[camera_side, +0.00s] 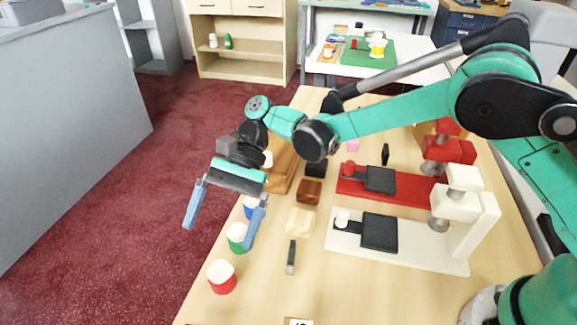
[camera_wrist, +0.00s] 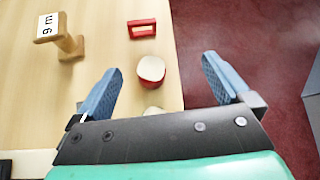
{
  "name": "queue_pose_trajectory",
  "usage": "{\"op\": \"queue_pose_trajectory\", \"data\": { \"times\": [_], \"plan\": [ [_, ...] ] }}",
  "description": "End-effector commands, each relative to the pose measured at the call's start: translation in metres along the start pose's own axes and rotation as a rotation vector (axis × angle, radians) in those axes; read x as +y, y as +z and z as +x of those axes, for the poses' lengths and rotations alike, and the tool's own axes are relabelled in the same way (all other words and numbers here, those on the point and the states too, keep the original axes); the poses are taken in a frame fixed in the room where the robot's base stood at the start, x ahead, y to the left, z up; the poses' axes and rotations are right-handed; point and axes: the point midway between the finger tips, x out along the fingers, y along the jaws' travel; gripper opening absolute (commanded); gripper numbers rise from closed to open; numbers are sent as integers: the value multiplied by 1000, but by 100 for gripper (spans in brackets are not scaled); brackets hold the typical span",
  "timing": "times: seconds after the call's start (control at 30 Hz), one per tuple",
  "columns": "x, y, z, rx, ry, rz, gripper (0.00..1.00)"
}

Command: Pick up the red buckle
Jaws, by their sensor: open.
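The red buckle (camera_wrist: 142,28) is a small red rectangular frame lying on the wooden counter near its edge, at the top of the wrist view. In the side view, at most a red sliver shows at the bottom edge, too little to be sure of. My gripper (camera_side: 224,213) hangs above the counter's left edge with its blue fingers spread and nothing between them. In the wrist view, my gripper (camera_wrist: 163,70) is open too, and the buckle lies beyond its fingertips, apart from them.
A white-topped red jar (camera_side: 222,276) stands near the counter edge, between my gripper and the buckle; the wrist view shows this jar (camera_wrist: 151,68) too. Green (camera_side: 238,238) and blue jars stand farther back. A labelled wooden stand (camera_wrist: 68,44) is left of the buckle. A white press (camera_side: 420,256) stands right.

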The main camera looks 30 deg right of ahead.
Motion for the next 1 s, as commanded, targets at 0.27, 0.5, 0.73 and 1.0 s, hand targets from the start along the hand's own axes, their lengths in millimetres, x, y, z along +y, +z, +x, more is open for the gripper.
{"op": "queue_pose_trajectory", "data": {
  "times": [0.27, 0.5, 0.73, 1.0],
  "plan": [
    [12, -12, 54, -216, 158, 124, 97],
    [17, -10, 73, -238, 181, 137, 97],
    [22, -1, 105, -236, 182, 135, 97],
    [27, 5, 131, -233, 179, 136, 97]
  ]
}}
